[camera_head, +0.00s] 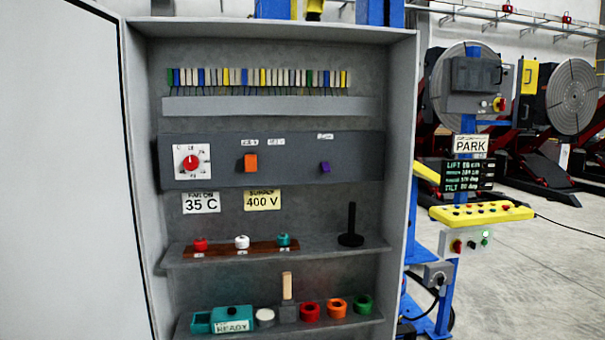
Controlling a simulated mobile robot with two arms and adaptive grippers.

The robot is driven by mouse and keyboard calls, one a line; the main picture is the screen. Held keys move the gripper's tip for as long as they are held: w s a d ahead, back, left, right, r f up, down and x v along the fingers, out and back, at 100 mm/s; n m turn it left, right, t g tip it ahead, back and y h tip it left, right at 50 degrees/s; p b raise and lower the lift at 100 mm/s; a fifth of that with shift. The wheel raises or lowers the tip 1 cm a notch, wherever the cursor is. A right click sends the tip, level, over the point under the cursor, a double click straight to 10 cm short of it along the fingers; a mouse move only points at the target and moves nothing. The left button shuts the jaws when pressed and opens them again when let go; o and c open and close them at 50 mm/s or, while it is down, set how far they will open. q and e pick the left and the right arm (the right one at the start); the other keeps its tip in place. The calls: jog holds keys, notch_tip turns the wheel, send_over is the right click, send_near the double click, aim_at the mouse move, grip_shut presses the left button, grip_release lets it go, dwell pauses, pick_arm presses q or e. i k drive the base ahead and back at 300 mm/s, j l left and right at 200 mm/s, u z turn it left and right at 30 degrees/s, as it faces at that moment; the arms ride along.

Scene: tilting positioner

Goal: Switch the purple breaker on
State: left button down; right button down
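The purple breaker (325,167) is a small toggle on the right part of the dark panel (290,174) inside an open grey cabinet (402,150). A small white label (324,136) sits above it, too small to read. I cannot tell from this view whether the breaker is on or off. Neither of my grippers shows in the head view.
The same panel has an orange breaker (250,162) and a red rotary knob (190,163). Below, one shelf (350,247) holds coloured caps and a black upright post (351,226). The open door (65,170) fills the left side.

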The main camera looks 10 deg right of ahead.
aim_at(326, 168)
jog(key=i+l+u, duration=0.15)
jog(key=l, duration=0.15)
jog(key=i+l+u, duration=0.1)
jog(key=l, duration=0.25)
jog(key=i+l+u, duration=0.15)
jog(key=l, duration=0.2)
jog(key=i+l+u, duration=0.15)
jog(key=l, duration=0.2)
